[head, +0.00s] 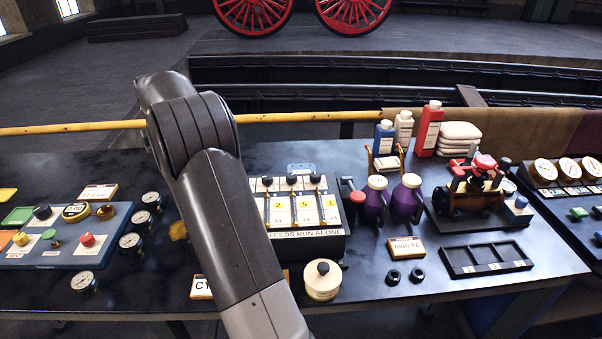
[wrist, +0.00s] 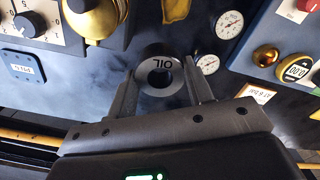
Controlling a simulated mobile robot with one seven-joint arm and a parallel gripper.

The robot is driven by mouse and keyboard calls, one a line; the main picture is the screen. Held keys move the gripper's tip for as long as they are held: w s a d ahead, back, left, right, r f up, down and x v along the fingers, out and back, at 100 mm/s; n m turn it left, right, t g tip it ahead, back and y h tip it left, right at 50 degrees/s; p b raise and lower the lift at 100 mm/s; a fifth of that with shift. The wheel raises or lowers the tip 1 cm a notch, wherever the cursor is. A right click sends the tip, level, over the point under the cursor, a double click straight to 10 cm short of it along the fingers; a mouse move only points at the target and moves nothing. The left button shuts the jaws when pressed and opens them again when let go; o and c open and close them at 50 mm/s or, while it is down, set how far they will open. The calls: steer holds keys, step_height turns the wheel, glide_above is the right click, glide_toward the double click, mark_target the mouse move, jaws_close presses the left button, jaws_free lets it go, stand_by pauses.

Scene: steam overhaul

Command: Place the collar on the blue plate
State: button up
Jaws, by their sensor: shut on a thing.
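In the wrist view, my gripper (wrist: 162,80) is shut on a dark grey collar (wrist: 160,60) with a round hole and "OIL" lettering that reads upside down. The collar sits between both fingers and appears held above the bench. A small dark blue plate (wrist: 24,66) with a pale label lies at the left of the wrist view, apart from the collar. In the head view, a small blue plate (head: 301,168) shows just behind the lever box; I cannot tell for certain if it is the same one. My arm hides the gripper and collar there.
The lever box (head: 306,232) stands mid-bench, with a cream lidded pot (head: 322,281) before it. Purple cans (head: 375,197) and a dark tray (head: 486,260) stand to the right. Loose gauges (head: 132,241) and a blue control panel (head: 66,236) are at left.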

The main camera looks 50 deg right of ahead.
steer(key=s+d, duration=0.9)
steer(key=d, duration=0.5)
steer(key=s+d+m, duration=0.1)
steer(key=s+d, duration=0.7)
steer(key=d, duration=0.5)
steer(key=s+d, duration=0.9)
steer(key=d, duration=0.5)
glide_above(302, 167)
steer(key=s+a, duration=0.4)
step_height(302, 167, down, 12)
steer(key=shift+s+a+r, duration=0.1)
steer(key=shift+s+r, duration=0.05)
steer(key=shift+r, duration=0.1)
steer(key=shift+w+f, duration=0.2)
steer(key=shift+f, duration=1.95)
